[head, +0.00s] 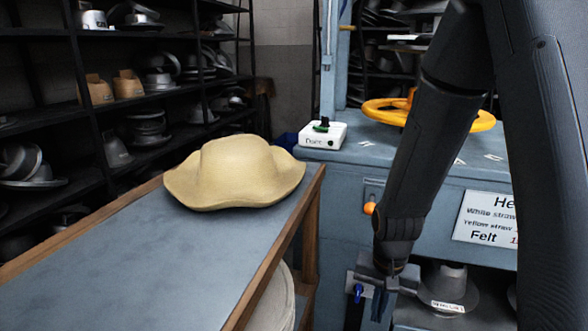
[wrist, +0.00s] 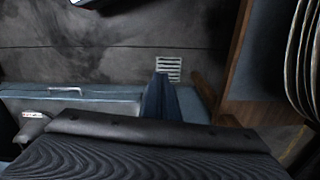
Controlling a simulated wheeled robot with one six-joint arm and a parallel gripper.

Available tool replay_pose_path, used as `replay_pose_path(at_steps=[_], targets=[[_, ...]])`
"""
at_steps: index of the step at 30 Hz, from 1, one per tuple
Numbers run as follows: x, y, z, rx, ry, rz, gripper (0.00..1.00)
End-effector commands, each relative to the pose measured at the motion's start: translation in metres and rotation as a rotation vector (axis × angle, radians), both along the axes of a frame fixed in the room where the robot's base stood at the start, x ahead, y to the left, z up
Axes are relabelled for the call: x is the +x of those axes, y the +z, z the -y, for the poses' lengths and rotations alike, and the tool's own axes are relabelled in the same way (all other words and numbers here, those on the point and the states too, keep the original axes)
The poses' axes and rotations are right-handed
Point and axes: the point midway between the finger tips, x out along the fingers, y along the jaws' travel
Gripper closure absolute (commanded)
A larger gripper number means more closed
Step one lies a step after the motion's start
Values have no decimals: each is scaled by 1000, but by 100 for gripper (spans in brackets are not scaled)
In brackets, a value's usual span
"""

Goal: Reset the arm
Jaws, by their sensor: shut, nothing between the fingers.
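My arm comes down from the upper right of the head view, in front of the blue press cabinet (head: 440,180). My gripper (head: 379,305) hangs at its lower end, fingers pointing down, shut and empty. In the wrist view its closed fingers (wrist: 161,95) show as a dark blue wedge above the floor. The fingers appear clear of other objects, though their exact gap to the cabinet front is hard to tell.
A yellow straw hat (head: 235,172) sits on the wood-edged table (head: 110,250) at left. A metal hat form (head: 448,287) stands low at right. Shelves (head: 60,100) line the back left.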

Motion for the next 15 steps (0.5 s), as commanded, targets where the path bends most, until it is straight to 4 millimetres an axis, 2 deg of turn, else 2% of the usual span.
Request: replay_pose_path(at_steps=[1, 15], targets=[[-7, 26, 0, 0, 17, 4, 100], [-67, 174, -1, 1, 192, 4, 100]])
